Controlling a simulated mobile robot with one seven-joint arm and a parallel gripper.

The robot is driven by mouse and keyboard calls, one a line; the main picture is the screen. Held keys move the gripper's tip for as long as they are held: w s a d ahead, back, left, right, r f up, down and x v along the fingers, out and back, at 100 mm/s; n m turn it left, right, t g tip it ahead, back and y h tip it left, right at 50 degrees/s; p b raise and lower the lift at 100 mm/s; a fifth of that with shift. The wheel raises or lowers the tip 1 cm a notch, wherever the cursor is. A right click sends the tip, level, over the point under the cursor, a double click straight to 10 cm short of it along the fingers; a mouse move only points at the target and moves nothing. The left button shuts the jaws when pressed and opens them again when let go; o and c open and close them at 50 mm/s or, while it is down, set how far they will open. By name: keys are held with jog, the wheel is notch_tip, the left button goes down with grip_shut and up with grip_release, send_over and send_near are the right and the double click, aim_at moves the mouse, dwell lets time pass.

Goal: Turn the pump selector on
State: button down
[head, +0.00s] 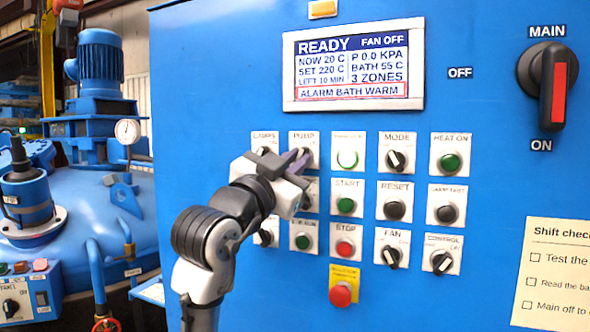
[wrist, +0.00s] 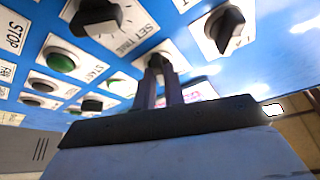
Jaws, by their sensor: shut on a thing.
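The pump selector (head: 308,157) is a small dark knob on a white plate, second from the left in the top row of the blue panel. My gripper (head: 293,161) reaches it from the lower left and covers much of it in the head view. In the wrist view the two fingers of my gripper (wrist: 163,82) are closed on the selector's knob (wrist: 156,63). The fingers hide part of the knob, so I cannot tell which way it points.
The lamps selector (wrist: 226,27) and the set time knob (wrist: 94,17) sit close beside the fingers. A display (head: 353,65) above reads READY, FAN OFF and ALARM BATH WARM. The main switch (head: 556,85) is at upper right. Blue furnace machinery (head: 95,200) stands left.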

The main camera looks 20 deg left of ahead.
jog(key=shift+m, duration=0.8)
jog(key=shift+h, duration=0.3)
jog(key=c, duration=1.5)
grip_release()
jog(key=b+v, duration=0.1)
jog(key=v, duration=0.3)
jog(key=b+v, duration=0.2)
jog(key=v, duration=0.3)
jog(key=b+v, duration=0.2)
jog(key=v, duration=0.2)
jog(key=shift+s+a+r, duration=0.15)
jog(key=shift+s, duration=0.3)
